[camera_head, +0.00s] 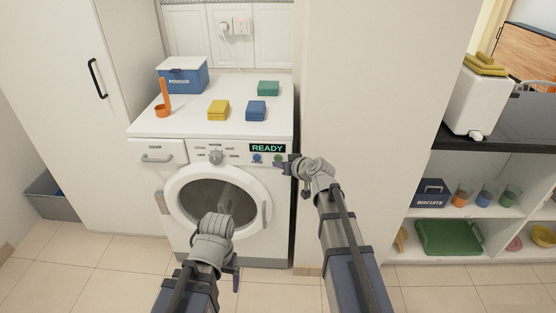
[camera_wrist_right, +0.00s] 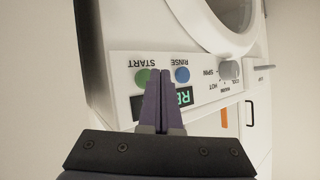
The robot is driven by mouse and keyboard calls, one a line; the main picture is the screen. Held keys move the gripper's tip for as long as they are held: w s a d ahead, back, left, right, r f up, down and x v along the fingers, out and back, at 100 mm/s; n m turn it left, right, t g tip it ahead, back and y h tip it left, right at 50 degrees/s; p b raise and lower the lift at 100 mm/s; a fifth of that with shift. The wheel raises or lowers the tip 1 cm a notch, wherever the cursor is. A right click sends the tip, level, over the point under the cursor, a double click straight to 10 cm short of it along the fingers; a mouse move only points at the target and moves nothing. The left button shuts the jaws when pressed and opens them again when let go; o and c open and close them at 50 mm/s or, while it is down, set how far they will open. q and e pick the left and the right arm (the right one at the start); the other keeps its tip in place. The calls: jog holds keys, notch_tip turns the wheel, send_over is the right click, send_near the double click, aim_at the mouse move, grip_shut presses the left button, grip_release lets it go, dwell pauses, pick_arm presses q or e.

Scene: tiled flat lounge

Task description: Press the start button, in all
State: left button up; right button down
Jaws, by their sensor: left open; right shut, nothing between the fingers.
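The white washing machine (camera_head: 153,206) stands ahead with its round door shut and its display (camera_head: 267,148) reading READY. The green START button (camera_head: 278,158) is at the right end of its panel, beside the blue RINSE button (camera_head: 257,158). In the right wrist view, START (camera_wrist_right: 142,77) and RINSE (camera_wrist_right: 182,75) flank the fingertips. My right gripper (camera_head: 284,164) is shut and empty at the panel, its tips (camera_wrist_right: 159,72) between the two buttons in that picture; I cannot tell whether they touch anything. My left gripper (camera_head: 236,272) is open, low before the door.
On the machine top stand a blue POWDER box (camera_head: 182,78), an orange scoop (camera_head: 164,100), and yellow (camera_head: 218,110), blue (camera_head: 256,111) and green (camera_head: 268,88) folded cloths. A program knob (camera_head: 215,157) sits left on the panel. A white cabinet side (camera_head: 345,100) borders the machine's right.

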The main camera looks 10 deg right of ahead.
jog(key=shift+w, duration=0.2)
dwell(0.4)
jog(key=shift+w+d, duration=0.1)
jog(key=shift+w, duration=0.15)
jog(key=shift+w+d, duration=0.1)
jog(key=shift+w, duration=0.3)
dwell(0.7)
jog(key=shift+s, duration=0.15)
jog(key=shift+s+a, duration=0.2)
jog(key=shift+s, duration=0.5)
jog(key=s, duration=0.2)
jog(key=s+a, duration=0.1)
jog(key=s, duration=0.1)
jog(key=shift+s+a, duration=0.15)
jog(key=shift+s, duration=0.25)
dwell(0.6)
